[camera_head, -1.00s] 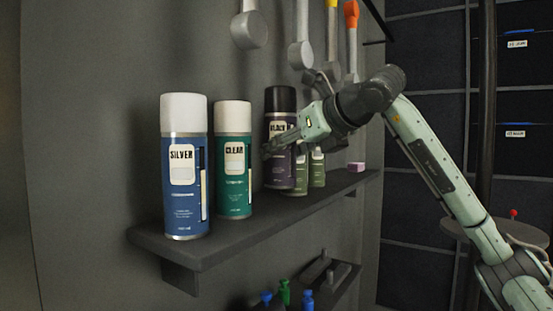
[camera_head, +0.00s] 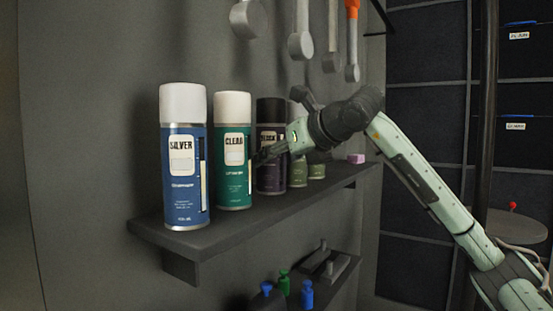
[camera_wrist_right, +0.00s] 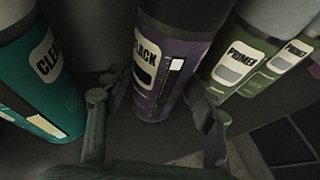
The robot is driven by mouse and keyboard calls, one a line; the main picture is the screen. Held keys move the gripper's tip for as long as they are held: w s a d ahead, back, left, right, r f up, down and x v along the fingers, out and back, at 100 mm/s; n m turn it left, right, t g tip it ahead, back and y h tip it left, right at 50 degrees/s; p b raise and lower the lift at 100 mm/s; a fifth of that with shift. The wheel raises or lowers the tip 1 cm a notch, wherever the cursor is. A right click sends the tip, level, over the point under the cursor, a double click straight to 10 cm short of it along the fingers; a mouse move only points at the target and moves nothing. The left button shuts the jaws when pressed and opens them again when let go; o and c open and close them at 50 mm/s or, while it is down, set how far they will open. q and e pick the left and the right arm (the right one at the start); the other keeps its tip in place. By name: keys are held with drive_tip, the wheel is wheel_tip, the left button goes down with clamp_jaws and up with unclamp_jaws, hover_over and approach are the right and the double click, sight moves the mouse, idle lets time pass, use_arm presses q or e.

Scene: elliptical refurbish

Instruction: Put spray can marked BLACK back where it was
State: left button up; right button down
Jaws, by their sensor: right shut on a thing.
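The spray can marked BLACK (camera_head: 270,172), purple with a black cap, stands upright at the wall shelf (camera_head: 240,222), between the teal CLEAR can (camera_head: 233,165) and the green PRIMER cans (camera_head: 298,174). Its base is at about shelf level; I cannot tell whether it touches. My right gripper (camera_head: 270,152) reaches in from the right and is shut on this can. In the right wrist view the BLACK can (camera_wrist_right: 165,75) is between my fingers (camera_wrist_right: 158,115). The CLEAR can (camera_wrist_right: 40,75) is at the left and a PRIMER can (camera_wrist_right: 240,65) at the right. My left gripper is not in view.
The blue SILVER can (camera_head: 184,165) stands at the shelf's near left end. A small pink block (camera_head: 356,158) lies at the far right end. Metal tools (camera_head: 300,40) hang above. A lower shelf holds small blue and green items (camera_head: 284,283).

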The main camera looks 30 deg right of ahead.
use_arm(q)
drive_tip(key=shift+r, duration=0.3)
use_arm(e)
drive_tip(key=c, duration=0.6)
unclamp_jaws()
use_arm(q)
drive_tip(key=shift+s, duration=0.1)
use_arm(e)
drive_tip(key=shift+o, duration=0.2)
drive_tip(key=shift+r, duration=0.25)
drive_tip(key=v, duration=0.2)
drive_tip(key=shift+s, duration=0.45)
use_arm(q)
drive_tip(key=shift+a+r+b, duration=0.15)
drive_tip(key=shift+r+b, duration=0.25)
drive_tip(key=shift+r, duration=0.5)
use_arm(e)
drive_tip(key=v, duration=0.9)
